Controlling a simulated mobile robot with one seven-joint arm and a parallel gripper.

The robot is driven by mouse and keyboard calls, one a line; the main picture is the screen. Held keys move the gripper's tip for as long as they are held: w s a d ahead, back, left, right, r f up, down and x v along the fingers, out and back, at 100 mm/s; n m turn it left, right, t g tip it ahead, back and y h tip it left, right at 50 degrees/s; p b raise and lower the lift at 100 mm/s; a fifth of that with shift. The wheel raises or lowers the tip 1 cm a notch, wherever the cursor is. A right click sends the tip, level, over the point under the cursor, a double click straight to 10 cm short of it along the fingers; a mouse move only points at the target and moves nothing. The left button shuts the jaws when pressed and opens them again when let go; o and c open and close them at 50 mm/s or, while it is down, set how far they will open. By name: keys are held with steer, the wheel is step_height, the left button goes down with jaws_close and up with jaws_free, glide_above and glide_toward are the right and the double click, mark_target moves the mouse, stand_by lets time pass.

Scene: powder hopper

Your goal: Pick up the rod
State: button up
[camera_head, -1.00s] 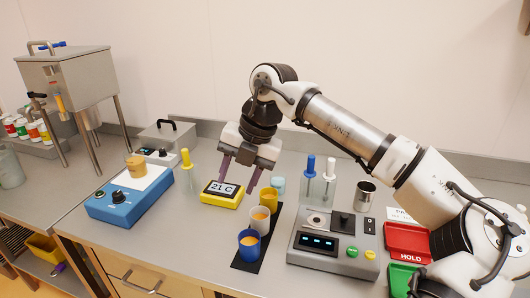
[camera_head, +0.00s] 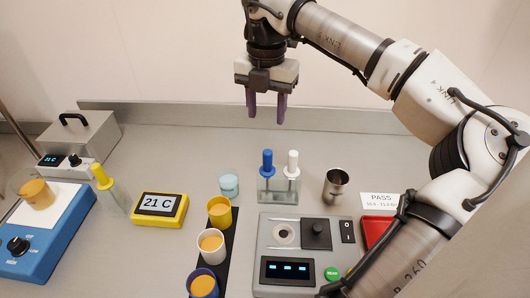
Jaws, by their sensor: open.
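My gripper (camera_head: 267,112) is open and empty, its two purple fingers pointing down in front of the back wall. Below it in the picture, a blue-handled rod (camera_head: 267,162) and a white-handled rod (camera_head: 293,163) stand upright in a clear holder (camera_head: 279,190). A yellow-handled rod (camera_head: 101,178) leans in a clear bottle (camera_head: 115,197) farther left. I cannot tell which of these is the rod of the task. My fingers touch none of them.
Three cups, yellow (camera_head: 219,214), white (camera_head: 210,246) and blue (camera_head: 202,284), stand on a black strip. A yellow 21 C display (camera_head: 160,209), grey instrument (camera_head: 300,250), steel beaker (camera_head: 335,186) and blue stirrer (camera_head: 45,245) surround them. The back of the bench is mostly clear.

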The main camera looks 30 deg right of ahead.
mark_target(268, 151)
step_height(268, 151, down, 8)
steer(key=b, duration=0.4)
steer(key=shift+s+r, duration=0.1)
steer(key=shift+s, duration=0.05)
steer(key=f+b, duration=0.1)
steer(key=f, duration=0.2)
steer(key=f+b, duration=0.2)
steer(key=f, duration=0.1)
steer(key=shift+d, duration=0.2)
steer(key=shift+r, duration=0.15)
steer(key=c, duration=0.9)
steer(key=shift+c, duration=0.2)
